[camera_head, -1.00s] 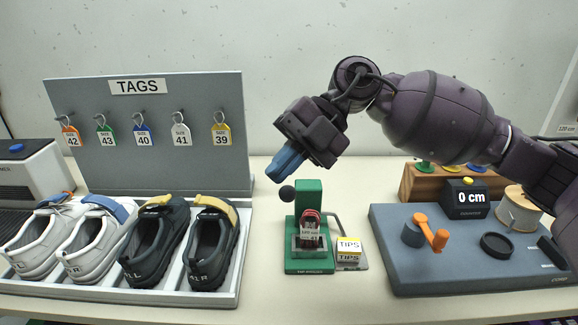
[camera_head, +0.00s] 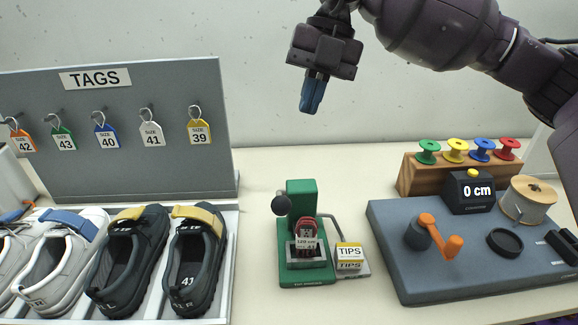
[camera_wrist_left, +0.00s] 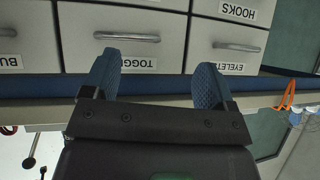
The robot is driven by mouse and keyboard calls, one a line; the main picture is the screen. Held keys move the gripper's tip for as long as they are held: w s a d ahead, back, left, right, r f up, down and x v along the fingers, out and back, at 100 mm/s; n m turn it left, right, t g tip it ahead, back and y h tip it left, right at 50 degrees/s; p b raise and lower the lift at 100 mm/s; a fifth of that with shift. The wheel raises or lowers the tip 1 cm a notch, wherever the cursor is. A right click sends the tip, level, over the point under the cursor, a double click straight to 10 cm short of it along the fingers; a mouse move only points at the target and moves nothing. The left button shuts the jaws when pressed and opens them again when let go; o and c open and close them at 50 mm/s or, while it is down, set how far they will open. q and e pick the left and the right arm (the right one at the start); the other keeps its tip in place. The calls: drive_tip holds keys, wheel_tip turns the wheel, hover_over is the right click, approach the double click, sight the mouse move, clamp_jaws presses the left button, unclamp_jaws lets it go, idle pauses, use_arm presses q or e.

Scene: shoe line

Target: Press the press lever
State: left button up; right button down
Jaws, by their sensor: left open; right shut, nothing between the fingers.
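The green tip press (camera_head: 303,235) stands on the table in the middle of the head view. Its lever ends in a dark round knob (camera_head: 280,204) at the left of the press. My right gripper (camera_head: 311,108) is shut and empty, with blue fingers pointing down, well above the press and apart from the lever. My left gripper (camera_wrist_left: 160,90) shows only in the left wrist view. It is open and empty in front of labelled drawers.
A yellow and white TIPS box (camera_head: 349,256) stands beside the press on the right. Shoes in a white tray (camera_head: 228,290) and the TAGS board (camera_head: 150,165) are on the left. A grey board (camera_head: 400,270) with an orange crank (camera_head: 440,241) is on the right.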

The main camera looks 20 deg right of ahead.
sight(282, 198)
use_arm(q)
drive_tip(key=shift+w+d+f+b, duration=0.1)
drive_tip(key=shift+w+f+b, duration=0.2)
drive_tip(key=shift+b, duration=0.2)
use_arm(e)
drive_tip(key=x, duration=1.4)
use_arm(q)
drive_tip(key=shift+r, duration=0.15)
use_arm(e)
drive_tip(key=shift+a, duration=0.1)
